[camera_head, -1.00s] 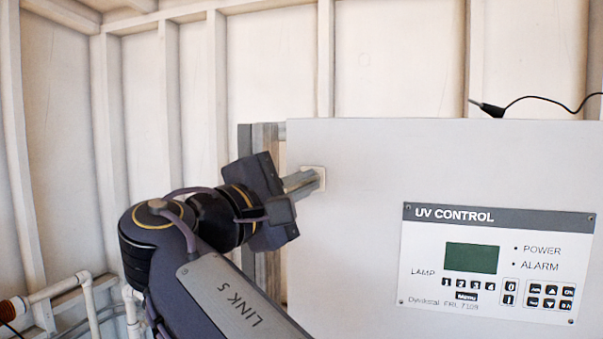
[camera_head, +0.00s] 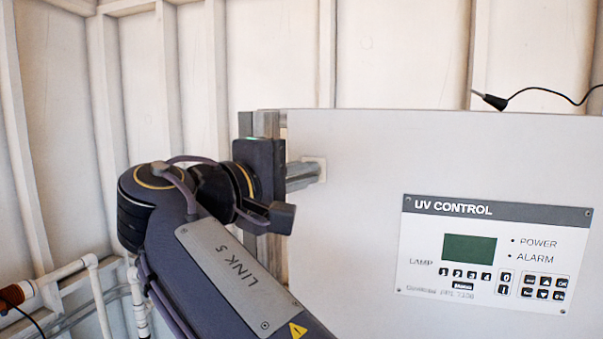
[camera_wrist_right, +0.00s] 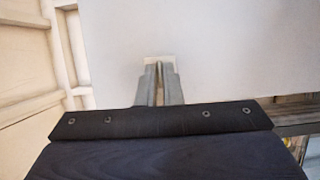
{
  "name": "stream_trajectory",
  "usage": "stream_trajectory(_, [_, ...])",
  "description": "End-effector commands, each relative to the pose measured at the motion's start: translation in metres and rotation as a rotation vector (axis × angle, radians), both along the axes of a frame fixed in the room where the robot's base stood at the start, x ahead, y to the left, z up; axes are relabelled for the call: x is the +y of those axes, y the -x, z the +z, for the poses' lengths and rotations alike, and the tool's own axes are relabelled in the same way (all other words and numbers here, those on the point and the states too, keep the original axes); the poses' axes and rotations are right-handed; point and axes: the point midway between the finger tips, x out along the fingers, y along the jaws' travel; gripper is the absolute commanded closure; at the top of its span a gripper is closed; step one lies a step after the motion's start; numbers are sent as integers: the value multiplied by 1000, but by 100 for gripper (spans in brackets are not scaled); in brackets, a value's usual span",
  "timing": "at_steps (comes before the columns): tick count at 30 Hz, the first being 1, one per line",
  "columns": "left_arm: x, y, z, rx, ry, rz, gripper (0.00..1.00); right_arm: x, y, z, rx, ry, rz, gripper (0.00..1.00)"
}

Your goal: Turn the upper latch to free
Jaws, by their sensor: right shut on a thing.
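The upper latch (camera_head: 315,164) is a small pale square piece on the upper left part of the grey cabinet door; it also shows in the right wrist view (camera_wrist_right: 159,61). My right gripper (camera_head: 318,173) reaches it from the left, and its fingers are shut on it. In the right wrist view the two fingers (camera_wrist_right: 160,85) sit close together against the latch and hide most of it. How far the latch is turned cannot be told. My left gripper is not in view.
The cabinet (camera_head: 365,220) carries a UV CONTROL panel (camera_head: 496,253) at right. A black cable with a probe (camera_head: 494,101) lies by its top edge. Grey posts (camera_head: 262,127) stand at its left edge. White pipes (camera_head: 62,272) run at lower left, before a ribbed wall.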

Motion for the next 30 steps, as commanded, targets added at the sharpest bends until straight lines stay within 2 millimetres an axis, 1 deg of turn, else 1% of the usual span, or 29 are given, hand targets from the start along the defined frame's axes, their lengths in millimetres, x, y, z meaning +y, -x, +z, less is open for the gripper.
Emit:
stream_trajectory(5, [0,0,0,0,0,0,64,0,0,0,0,-3,1,100])
stream_trajectory(6, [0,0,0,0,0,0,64,0,0,0,1,-2,1,92])
stream_trajectory(11, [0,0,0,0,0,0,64,0,0,0,1,-2,0,72])
stream_trajectory(19, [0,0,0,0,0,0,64,1,0,0,1,-1,0,72])
stream_trajectory(22, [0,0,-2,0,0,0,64,5,5,-1,1,1,2,72])
stream_trajectory(30, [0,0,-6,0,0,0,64,35,39,-1,-1,1,2,72])
